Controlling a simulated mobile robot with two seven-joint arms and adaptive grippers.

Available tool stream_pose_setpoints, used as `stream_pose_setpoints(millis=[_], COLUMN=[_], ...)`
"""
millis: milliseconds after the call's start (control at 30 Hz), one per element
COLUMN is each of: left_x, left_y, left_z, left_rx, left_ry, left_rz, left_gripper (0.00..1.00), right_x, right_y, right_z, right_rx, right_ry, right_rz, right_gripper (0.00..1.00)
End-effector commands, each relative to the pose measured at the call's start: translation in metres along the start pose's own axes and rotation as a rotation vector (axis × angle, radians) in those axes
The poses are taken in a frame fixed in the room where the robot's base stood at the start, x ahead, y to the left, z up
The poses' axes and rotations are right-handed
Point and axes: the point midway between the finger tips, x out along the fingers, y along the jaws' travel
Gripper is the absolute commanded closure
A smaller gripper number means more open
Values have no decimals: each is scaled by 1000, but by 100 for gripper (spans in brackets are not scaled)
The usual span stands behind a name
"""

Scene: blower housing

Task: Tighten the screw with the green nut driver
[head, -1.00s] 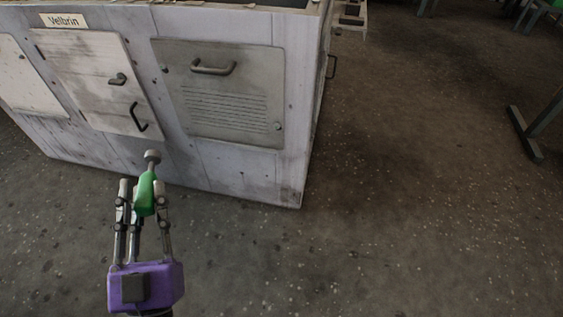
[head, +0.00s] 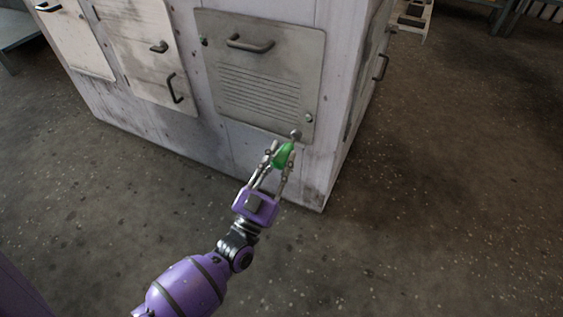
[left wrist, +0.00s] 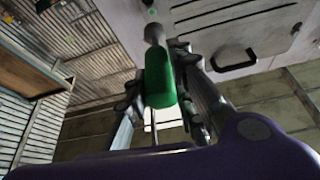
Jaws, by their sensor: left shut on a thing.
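The green nut driver (head: 283,157) is held between the fingers of my left gripper (head: 281,153), its grey socket end pointing up and away toward the cabinet. In the head view the socket shows just below the lower right part of the louvered panel (head: 262,75); I cannot tell whether it touches. A round screw head (head: 309,118) shows at the panel's lower right corner, a little above and right of the socket. Another round fastener (head: 204,42) is at its upper left. In the left wrist view the green handle (left wrist: 160,80) sits between the fingers. My right gripper is out of view.
The pale, worn cabinet (head: 338,110) has handles (head: 249,44) on its panels that stick out. Its corner edge is just right of the panel. The speckled floor (head: 440,230) is clear on the right. A metal stand shows at the top right.

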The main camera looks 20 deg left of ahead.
Motion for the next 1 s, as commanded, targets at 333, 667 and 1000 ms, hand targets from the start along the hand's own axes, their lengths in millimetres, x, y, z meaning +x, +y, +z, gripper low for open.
stream_pose_setpoints(millis=[333,667,1000], left_x=[29,46,48], left_y=[0,1,0], left_z=[14,20,20], left_rx=[1,0,0], left_ry=[1,0,0], left_rz=[0,0,0], left_gripper=[100,100,100], right_x=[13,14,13], right_y=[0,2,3], right_z=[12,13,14], right_rx=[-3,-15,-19], right_ry=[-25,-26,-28], right_rz=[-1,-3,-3], right_gripper=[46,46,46])
